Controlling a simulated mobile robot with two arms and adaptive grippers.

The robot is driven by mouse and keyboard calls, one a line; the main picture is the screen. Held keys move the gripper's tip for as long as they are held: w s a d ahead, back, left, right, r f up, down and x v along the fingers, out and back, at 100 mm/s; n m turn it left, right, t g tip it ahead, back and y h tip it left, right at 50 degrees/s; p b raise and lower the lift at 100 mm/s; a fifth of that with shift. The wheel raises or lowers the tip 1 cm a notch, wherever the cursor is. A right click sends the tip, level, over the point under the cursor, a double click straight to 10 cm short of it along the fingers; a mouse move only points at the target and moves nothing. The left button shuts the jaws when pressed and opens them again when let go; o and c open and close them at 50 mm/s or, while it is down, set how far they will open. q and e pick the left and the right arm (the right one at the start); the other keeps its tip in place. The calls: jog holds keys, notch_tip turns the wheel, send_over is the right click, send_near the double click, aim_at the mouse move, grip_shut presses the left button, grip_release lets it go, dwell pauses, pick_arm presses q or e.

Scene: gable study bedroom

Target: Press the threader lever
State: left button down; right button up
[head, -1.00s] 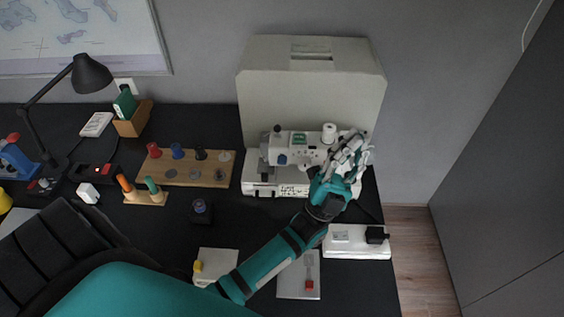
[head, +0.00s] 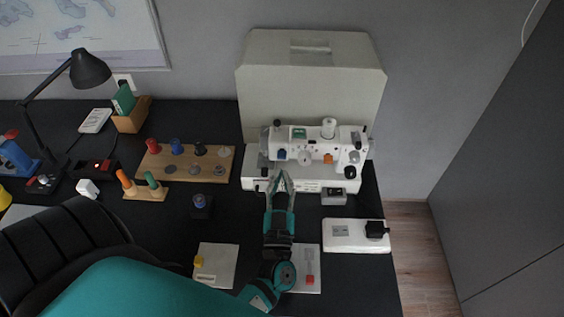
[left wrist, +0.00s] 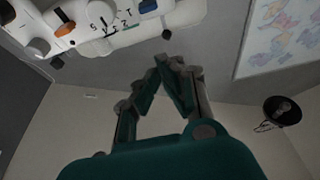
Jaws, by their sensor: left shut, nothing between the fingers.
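The white sewing machine (head: 345,140) stands at the back of the black desk, in front of a beige cover. A blue part (head: 282,154), an orange part (head: 328,159) and a grey dial (head: 305,158) show on its front. The blue part also shows in the left wrist view (left wrist: 147,6), near the top edge. I cannot tell which part is the threader lever. My left gripper (head: 281,175) is shut and empty, in front of the machine's left end, just below the blue part in the picture. Contact with the machine cannot be told. My right gripper is out of view.
A wooden board with spools (head: 185,161) lies left of the machine. A white power strip (head: 342,236) lies front right. A white plate with a red switch (head: 309,270) and one with a yellow knob (head: 215,266) lie in front. A desk lamp (head: 88,70) stands left.

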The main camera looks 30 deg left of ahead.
pick_arm(q)
notch_tip(320, 180, up, 3)
jog(key=p, duration=0.3)
send_over(282, 155)
jog(key=s+d, duration=0.2)
jog(key=shift+w+a+f+b, duration=0.1)
jog(key=shift+a+f+b, duration=0.1)
jog(key=shift+f, duration=0.8)
jog(key=shift+w+a+f+b, duration=0.1)
jog(key=shift+f+b, duration=0.1)
jog(key=shift+f, duration=0.8)
notch_tip(282, 155, down, 2)
jog(key=shift+s+f+b, duration=0.1)
jog(key=shift+b, duration=0.7)
jog(key=shift+d, duration=0.1)
